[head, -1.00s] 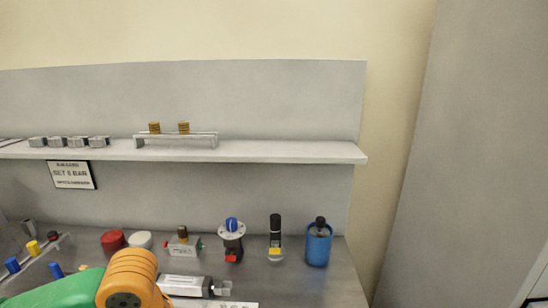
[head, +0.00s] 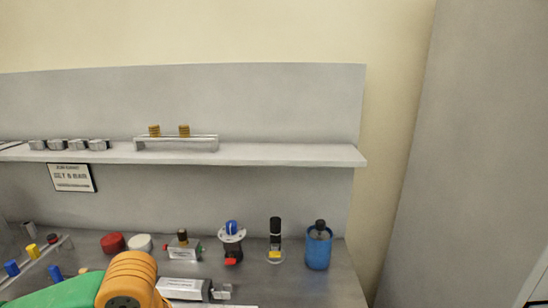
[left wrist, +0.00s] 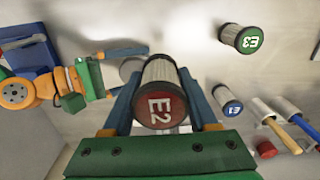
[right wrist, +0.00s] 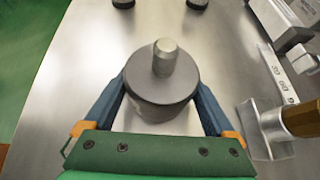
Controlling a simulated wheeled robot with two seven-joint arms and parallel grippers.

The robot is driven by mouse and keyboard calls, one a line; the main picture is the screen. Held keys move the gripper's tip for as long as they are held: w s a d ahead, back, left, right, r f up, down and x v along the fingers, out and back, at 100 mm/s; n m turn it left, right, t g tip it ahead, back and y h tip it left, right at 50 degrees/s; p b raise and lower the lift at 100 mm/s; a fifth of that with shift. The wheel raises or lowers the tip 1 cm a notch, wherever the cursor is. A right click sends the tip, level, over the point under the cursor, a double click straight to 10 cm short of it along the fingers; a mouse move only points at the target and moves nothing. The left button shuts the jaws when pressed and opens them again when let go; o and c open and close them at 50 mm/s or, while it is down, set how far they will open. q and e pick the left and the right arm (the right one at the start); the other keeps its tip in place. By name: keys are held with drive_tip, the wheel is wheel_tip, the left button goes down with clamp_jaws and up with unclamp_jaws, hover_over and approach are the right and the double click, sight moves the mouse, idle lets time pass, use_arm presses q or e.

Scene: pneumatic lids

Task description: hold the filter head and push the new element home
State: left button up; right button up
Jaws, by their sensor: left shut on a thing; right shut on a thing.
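In the left wrist view, the element E2 (left wrist: 160,102), a pleated cylinder with a dark red cap, is between the fingers of my left gripper (left wrist: 160,80). That gripper is shut on it, with the labelled cap facing the camera. In the right wrist view, the filter head (right wrist: 160,88), a grey round body with a short stub on top, is between the fingers of my right gripper (right wrist: 161,98), which is shut on it. A grey round part (left wrist: 131,68) shows near the other gripper's fingers. I cannot tell whether the element touches the head. Neither gripper shows in the head view.
Element E3 (left wrist: 240,37) with a green cap and element E1 (left wrist: 228,100) with a blue cap stand apart on the bench. A blue container (head: 318,250) stands at the bench's right. A shelf (head: 290,154) runs above.

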drive_tip(key=shift+s+d+f, duration=0.1)
drive_tip(key=shift+f, duration=0.15)
drive_tip(key=o, duration=0.9)
drive_tip(key=shift+o, duration=0.2)
drive_tip(key=shift+r, duration=0.1)
